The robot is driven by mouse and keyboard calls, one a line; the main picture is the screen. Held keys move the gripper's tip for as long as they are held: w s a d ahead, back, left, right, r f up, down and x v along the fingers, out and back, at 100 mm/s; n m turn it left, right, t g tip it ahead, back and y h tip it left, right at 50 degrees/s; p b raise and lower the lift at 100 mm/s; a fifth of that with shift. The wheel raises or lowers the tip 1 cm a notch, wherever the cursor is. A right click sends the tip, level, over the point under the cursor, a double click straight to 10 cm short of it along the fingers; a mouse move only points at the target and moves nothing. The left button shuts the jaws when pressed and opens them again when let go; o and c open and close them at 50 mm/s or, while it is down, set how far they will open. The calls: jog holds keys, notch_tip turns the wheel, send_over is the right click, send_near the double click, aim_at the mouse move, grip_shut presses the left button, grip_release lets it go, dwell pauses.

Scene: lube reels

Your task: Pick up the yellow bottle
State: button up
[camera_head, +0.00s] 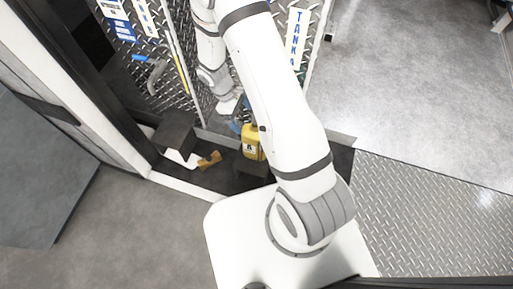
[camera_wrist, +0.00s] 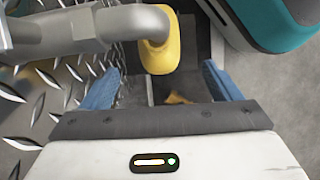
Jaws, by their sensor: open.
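The yellow bottle (camera_head: 251,145) stands upright on a dark block inside the recess, partly hidden behind my arm in the head view. In the wrist view the yellow bottle (camera_wrist: 160,50) is at the top middle, beyond my fingertips, with a grey pipe crossing in front of part of it. My gripper (camera_wrist: 160,85) is open, with its two blue fingers apart and nothing between them.
A thick grey pipe (camera_wrist: 85,28) runs close to my left finger in the wrist view. A teal and black object (camera_wrist: 265,20) is at the upper right. A dark box (camera_head: 175,135) and a small orange-brown item (camera_head: 209,160) are left of the bottle. Diamond-plate panels stand behind.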

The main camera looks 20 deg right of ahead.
aim_at(249, 127)
jog(key=x, duration=0.1)
jog(key=b+x, duration=0.1)
jog(key=x, duration=0.1)
jog(key=shift+a+f, duration=0.15)
jog(key=shift+f, duration=0.2)
jog(key=b+x, duration=0.3)
jog(key=x, duration=0.2)
jog(key=shift+d+f, duration=0.2)
jog(key=shift+f, duration=0.05)
jog(key=shift+c, duration=0.3)
jog(key=shift+r, duration=0.1)
grip_shut()
